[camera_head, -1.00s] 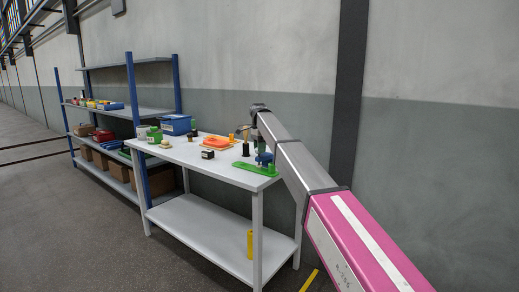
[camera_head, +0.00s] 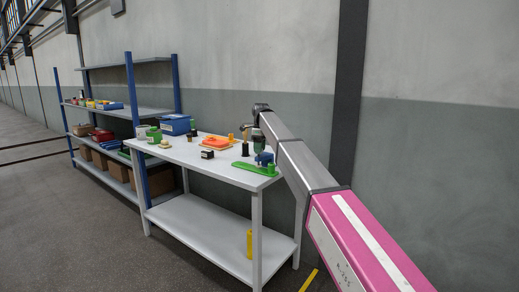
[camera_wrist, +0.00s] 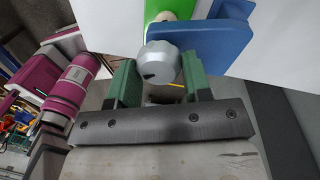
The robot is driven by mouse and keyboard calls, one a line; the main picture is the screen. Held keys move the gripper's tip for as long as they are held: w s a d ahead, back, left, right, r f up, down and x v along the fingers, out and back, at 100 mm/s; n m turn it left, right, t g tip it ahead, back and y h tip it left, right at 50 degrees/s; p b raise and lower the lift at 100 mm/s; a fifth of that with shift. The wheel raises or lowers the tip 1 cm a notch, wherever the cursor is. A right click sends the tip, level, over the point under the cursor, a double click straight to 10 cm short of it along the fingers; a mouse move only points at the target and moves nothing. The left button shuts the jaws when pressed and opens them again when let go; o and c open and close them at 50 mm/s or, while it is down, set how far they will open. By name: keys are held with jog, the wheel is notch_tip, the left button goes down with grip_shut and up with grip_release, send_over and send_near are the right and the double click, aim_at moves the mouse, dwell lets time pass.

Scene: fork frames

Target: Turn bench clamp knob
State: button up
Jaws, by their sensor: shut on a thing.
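The bench clamp has a green base (camera_head: 252,168) and a blue body (camera_head: 264,158), and it sits at the right end of the white table. In the wrist view its blue body (camera_wrist: 222,42) fills the upper right, with a grey round knob (camera_wrist: 162,62) in front of it. My gripper (camera_wrist: 163,68) has green fingers on both sides of the knob and is shut on it. In the head view my gripper (camera_head: 259,146) is small beside the clamp, and the knob cannot be made out there.
The white table (camera_head: 215,168) also holds an orange item (camera_head: 217,142), a black box (camera_head: 207,155), a dark upright post (camera_head: 245,147) and a blue bin (camera_head: 176,125). A shelf rack stands at the left. A grey wall is close behind the table.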

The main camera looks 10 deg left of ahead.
jog(key=shift+r, duration=0.1)
dwell(0.4)
jog(key=o, duration=0.9)
jog(key=shift+o, duration=0.2)
notch_tip(320, 180, up, 11)
jog(key=w, duration=0.1)
